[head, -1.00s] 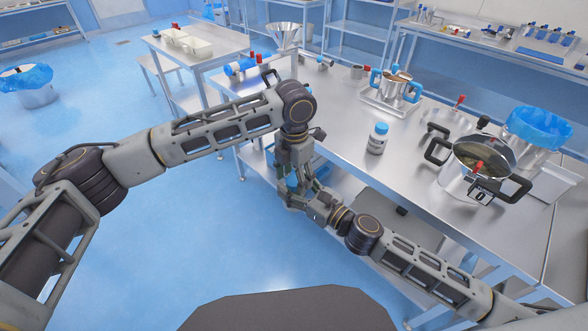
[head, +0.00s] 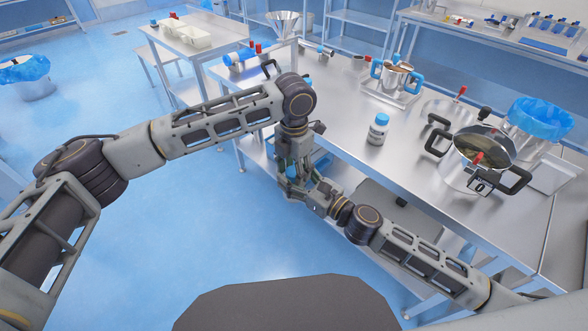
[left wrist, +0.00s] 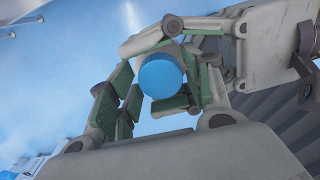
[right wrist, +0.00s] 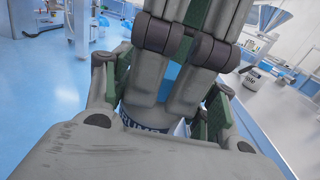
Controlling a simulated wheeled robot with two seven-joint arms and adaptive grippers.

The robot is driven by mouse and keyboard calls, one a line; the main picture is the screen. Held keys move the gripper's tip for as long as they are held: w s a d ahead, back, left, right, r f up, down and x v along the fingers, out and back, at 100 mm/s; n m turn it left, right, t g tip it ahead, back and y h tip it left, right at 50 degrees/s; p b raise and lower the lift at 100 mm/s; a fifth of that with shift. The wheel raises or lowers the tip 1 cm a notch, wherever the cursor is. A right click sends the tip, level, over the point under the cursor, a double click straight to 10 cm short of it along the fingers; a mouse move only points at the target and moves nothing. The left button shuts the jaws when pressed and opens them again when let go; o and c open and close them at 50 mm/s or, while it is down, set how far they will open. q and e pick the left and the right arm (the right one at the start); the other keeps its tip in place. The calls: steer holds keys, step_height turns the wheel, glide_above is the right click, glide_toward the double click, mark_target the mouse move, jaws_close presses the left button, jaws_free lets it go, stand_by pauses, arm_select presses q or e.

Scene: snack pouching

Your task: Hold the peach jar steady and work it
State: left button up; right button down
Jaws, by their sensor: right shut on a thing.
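A jar with a round blue cap (left wrist: 162,77) is between my two grippers in front of the table. Its label (right wrist: 150,122) shows partly in the right wrist view, with dark lettering that the fingers partly hide. My right gripper (head: 312,197) is shut on the jar's body from the side. My left gripper (head: 293,172) points down over the jar. In the left wrist view the left fingers (left wrist: 165,92) stand apart on either side of the cap, with a gap showing at the left. Most of the jar is hidden by the fingers.
The table edge is close to both grippers. Open blue floor (head: 180,230) lies at the left.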

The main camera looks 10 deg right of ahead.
arm_select(q)
steer(key=shift+o, duration=0.4)
steer(key=shift+r, duration=0.15)
steer(key=shift+r, duration=2.15)
steer(key=shift+w, duration=0.1)
